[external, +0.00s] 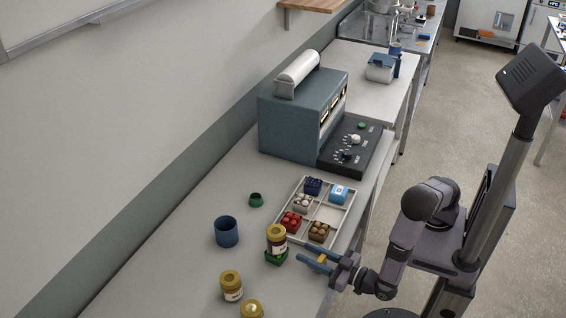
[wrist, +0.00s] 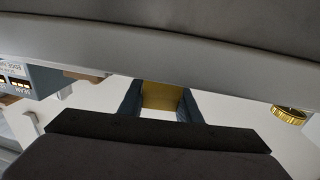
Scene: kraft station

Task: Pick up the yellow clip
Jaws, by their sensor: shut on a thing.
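The yellow clip (external: 322,259) is a small yellow piece between the blue fingers of my gripper (external: 310,260), low at the right front edge of the bench. In the wrist view the clip (wrist: 160,95) is a flat yellow block that spans the gap between the two blue fingers, which touch it on both sides. My gripper (wrist: 160,108) is shut on it.
Left of my gripper, a yellow-lidded jar (external: 277,239) stands on a green block (external: 276,257). More jars (external: 231,286) (external: 251,309) stand nearer, with a blue cup (external: 226,232) and a green cap (external: 256,199) behind. A divided tray (external: 333,213) holds small parts beside a grey machine (external: 292,119).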

